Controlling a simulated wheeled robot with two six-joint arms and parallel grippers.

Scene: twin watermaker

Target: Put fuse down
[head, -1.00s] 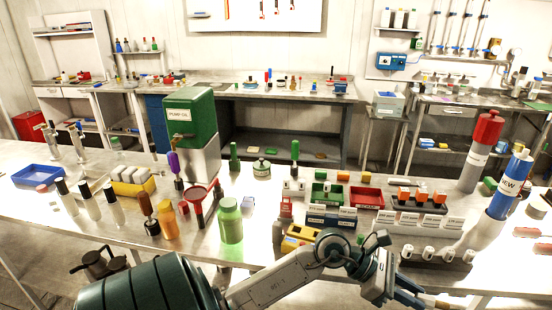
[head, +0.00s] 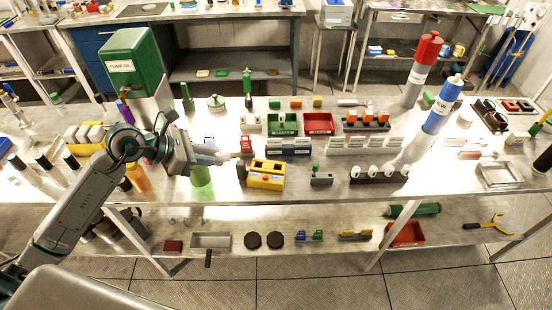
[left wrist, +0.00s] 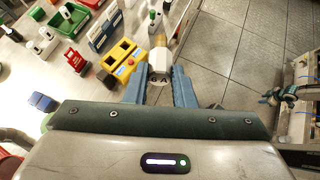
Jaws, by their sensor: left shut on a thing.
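My left gripper (head: 222,157) is shut on the fuse (head: 238,155), a small pale cylinder with a brass-coloured end. In the left wrist view the fuse (left wrist: 159,60) sticks out between the blue fingertips (left wrist: 158,82), with partly hidden dark lettering on its near part. The gripper holds it over the bench, just left of the yellow block (head: 267,182) with dark openings. That block also shows left of the fuse in the left wrist view (left wrist: 122,52).
A green bottle (head: 202,177) stands just below the gripper in the head view. Grey labelled blocks (head: 289,146), a small red item (head: 246,144) and a row of white-topped pieces (head: 380,174) stand nearby. The bench's front edge runs close by, with a lower shelf (head: 340,215) beneath.

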